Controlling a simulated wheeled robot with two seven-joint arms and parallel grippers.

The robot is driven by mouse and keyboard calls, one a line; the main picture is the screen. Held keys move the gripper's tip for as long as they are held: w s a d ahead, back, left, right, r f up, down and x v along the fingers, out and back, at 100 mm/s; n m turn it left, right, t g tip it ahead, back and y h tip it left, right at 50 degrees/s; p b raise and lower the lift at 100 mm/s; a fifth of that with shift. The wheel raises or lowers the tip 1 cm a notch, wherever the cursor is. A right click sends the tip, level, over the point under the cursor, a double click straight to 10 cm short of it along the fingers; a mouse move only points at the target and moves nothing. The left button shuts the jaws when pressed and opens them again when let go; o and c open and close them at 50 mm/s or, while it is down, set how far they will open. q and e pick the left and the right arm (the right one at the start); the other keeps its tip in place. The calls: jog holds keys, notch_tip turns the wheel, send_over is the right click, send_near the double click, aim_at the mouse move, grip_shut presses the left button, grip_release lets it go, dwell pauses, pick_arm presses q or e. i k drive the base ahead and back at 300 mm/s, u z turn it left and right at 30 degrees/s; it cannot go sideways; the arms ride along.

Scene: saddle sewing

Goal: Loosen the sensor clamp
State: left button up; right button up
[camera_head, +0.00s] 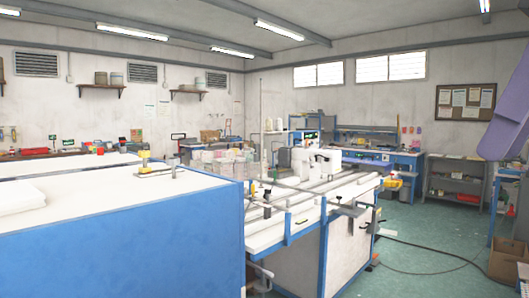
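I cannot single out the sensor clamp for certain at this distance. A long white sewing bench (270,236) with metal rails stands in the middle, and small brackets and fittings sit along its edge. A grey bracket (350,211) juts from its right front edge. White sewing machines (318,161) stand toward its far end. A purple part of my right arm or gripper (497,135) hangs in at the upper right, raised and far from the bench in the picture. Its fingers cannot be made out. My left gripper is out of view.
A cardboard box (509,263) stands on the floor at right. A dark cable (430,270) crosses the otherwise open green floor (430,225).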

aim_at(173, 161)
jog(key=z, duration=0.6)
jog(key=i, duration=1.55)
jog(key=u, duration=2.75)
jog(key=i, duration=0.5)
jog(key=z, duration=0.1)
